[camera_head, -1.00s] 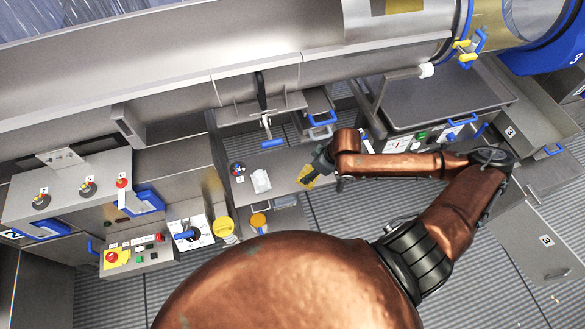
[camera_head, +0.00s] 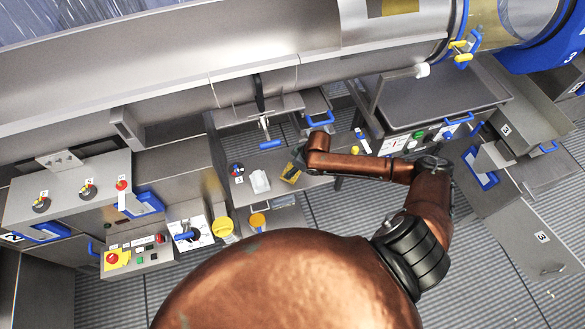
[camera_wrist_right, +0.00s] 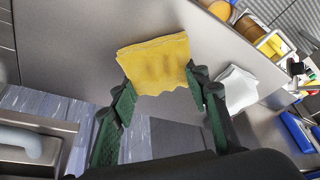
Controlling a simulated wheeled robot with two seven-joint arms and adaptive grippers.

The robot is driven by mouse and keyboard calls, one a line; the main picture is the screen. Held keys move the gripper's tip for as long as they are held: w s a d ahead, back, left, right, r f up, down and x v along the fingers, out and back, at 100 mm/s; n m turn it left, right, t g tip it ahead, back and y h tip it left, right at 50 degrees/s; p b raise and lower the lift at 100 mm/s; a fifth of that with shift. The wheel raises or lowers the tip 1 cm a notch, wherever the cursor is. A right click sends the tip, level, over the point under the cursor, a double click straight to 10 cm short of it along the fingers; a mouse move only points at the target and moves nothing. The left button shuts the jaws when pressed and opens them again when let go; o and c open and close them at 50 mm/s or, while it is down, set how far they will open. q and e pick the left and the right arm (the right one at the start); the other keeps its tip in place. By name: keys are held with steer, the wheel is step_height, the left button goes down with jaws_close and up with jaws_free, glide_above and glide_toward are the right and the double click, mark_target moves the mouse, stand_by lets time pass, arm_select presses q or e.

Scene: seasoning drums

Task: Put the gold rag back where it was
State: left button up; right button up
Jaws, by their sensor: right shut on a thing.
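The gold rag (camera_head: 291,173) is a small yellow-gold cloth at the end of my right arm, over the right part of a steel worktop (camera_head: 240,200). My right gripper (camera_head: 298,159) is shut on it. In the right wrist view the rag (camera_wrist_right: 157,62) spans the two dark green fingers (camera_wrist_right: 158,80), its lower edge between them. The worktop (camera_wrist_right: 110,20) lies behind the rag; I cannot tell whether the rag touches it. A white folded cloth (camera_head: 260,182) lies on the worktop just left of the rag. My left gripper is not in view.
A small unit with colored buttons (camera_head: 237,170) stands left of the white cloth. A blue-handled lever (camera_head: 270,145) hangs above the worktop's back. A blue-handled drawer (camera_head: 318,118) is behind right.

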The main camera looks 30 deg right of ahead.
steer(key=o, duration=1)
steer(key=v, duration=1.2)
